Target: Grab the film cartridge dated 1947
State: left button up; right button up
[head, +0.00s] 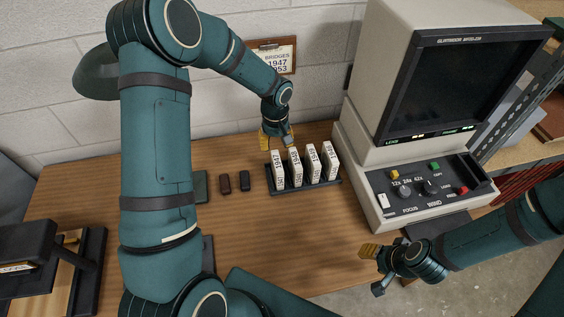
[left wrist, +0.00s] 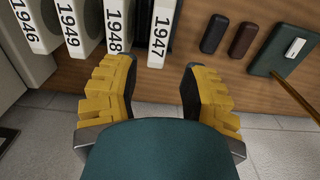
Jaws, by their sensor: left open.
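The 1947 film cartridge (head: 278,171) is white and stands upright at the left end of a dark rack (head: 325,184) on the wooden desk. In the left wrist view the 1947 cartridge (left wrist: 161,30) lies ahead of the gap between the fingers, with its label readable. My left gripper (head: 276,136) is open and empty, just behind and above the cartridge; its yellow fingers (left wrist: 158,92) are spread and not touching it. My right gripper (head: 373,270) is over the desk's front right edge, fingers apart and empty.
Cartridges 1948 (head: 296,166), 1949 (head: 313,163) and 1946 (head: 330,160) stand close beside it. A film reader (head: 410,190) stands right of the rack. Small dark brown (head: 225,183) and black (head: 244,181) items lie left. A wall card (head: 278,57) hangs behind.

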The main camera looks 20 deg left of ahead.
aim_at(276, 161)
pick_arm(q)
jog(key=f, duration=0.7)
jog(key=shift+s+f, duration=0.1)
jog(key=shift+s, duration=0.1)
jog(key=shift+d+f, duration=0.2)
jog(key=shift+f, duration=2.65)
jog(key=shift+o, duration=0.2)
grip_shut()
